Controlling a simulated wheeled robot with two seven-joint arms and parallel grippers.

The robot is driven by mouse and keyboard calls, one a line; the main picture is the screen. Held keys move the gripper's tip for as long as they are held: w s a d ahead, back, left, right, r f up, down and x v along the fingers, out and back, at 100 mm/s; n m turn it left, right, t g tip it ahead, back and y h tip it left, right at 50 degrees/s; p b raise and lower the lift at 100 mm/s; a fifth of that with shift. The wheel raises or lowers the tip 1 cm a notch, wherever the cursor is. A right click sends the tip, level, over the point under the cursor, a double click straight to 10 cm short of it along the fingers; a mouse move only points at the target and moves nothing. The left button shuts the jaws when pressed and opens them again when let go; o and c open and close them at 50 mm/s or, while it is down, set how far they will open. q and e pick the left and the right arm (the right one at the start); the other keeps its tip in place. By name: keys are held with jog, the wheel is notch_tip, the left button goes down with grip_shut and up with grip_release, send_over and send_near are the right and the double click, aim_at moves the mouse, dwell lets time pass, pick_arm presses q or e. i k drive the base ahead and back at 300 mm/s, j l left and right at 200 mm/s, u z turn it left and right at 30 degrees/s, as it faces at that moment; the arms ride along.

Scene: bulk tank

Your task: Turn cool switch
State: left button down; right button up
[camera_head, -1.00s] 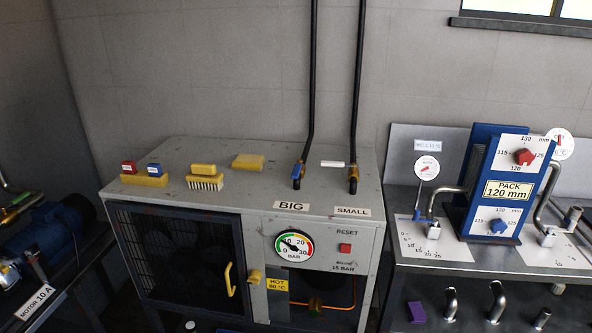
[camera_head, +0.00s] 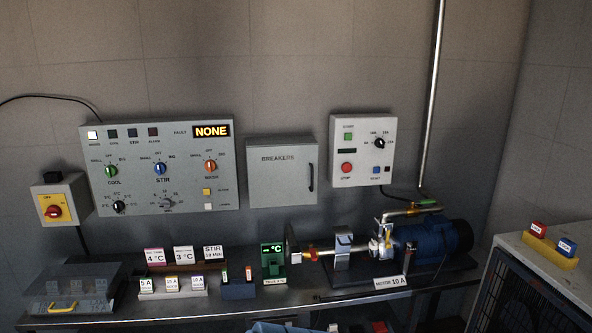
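The grey control panel (camera_head: 160,190) hangs on the wall at the left in the head view. Its cool switch (camera_head: 111,171) is a green round knob at the panel's left, labelled COOL, with SMALL on its left side and another label on its right. Beside it are a blue STIR knob (camera_head: 160,169) and an orange knob (camera_head: 210,167). The fault display (camera_head: 211,131) reads NONE.
A red-and-yellow rotary switch box (camera_head: 54,212) is left of the panel. A closed breakers box (camera_head: 282,172) and a start/stop box (camera_head: 362,150) are to the right. The bench below holds label cards (camera_head: 183,256), a green meter (camera_head: 273,262) and a blue motor (camera_head: 432,248).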

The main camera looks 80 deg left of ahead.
aim_at(111, 170)
jog(key=u, duration=4.7)
